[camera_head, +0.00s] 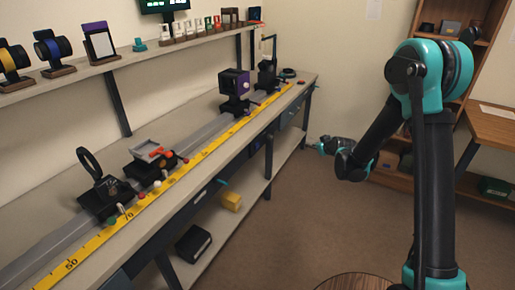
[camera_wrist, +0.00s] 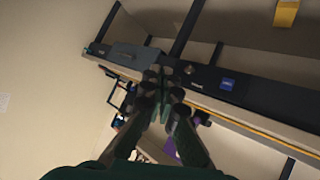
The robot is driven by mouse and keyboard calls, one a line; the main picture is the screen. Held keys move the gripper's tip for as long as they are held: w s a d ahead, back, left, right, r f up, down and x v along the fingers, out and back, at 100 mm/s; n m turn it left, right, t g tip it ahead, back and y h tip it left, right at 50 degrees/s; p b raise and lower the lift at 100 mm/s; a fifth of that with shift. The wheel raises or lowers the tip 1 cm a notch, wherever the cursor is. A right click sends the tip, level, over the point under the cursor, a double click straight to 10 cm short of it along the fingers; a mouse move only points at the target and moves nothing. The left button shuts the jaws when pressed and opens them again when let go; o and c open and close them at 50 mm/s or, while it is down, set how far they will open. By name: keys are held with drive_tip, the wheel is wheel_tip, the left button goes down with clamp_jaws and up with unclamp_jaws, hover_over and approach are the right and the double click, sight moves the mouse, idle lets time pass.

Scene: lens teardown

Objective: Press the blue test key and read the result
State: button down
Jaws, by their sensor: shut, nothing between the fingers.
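I cannot make out the key there. A dark screen with green text (camera_head: 165,5) is cut off at the top; its text is unreadable.
The long bench (camera_head: 190,150) carries a rail, a yellow scale (camera_head: 150,198) and several optical mounts. A yellow box (camera_head: 231,201) and a black box (camera_head: 193,243) are on its lower shelf. A bookcase and desk (camera_head: 488,125) stand at right. Floor between is clear.

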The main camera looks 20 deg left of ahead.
sight(257, 146)
drive_tip(key=a+f+n+y, duration=0.1)
drive_tip(key=a+f+n, duration=0.1)
drive_tip(key=a+f, duration=0.3)
drive_tip(key=w+a+f+n+t+y, duration=0.1)
drive_tip(key=a+f, duration=0.5)
drive_tip(key=a, duration=0.7)
drive_tip(key=shift+f+n+y, duration=0.15)
drive_tip(key=shift+n+y, duration=0.25)
drive_tip(key=shift+y, duration=0.3)
drive_tip(key=shift+a, duration=0.1)
drive_tip(key=a, duration=0.8)
drive_tip(key=shift+w+a, duration=0.25)
drive_tip(key=shift+w, duration=0.15)
drive_tip(key=shift+a, duration=0.15)
drive_tip(key=shift+a, duration=0.3)
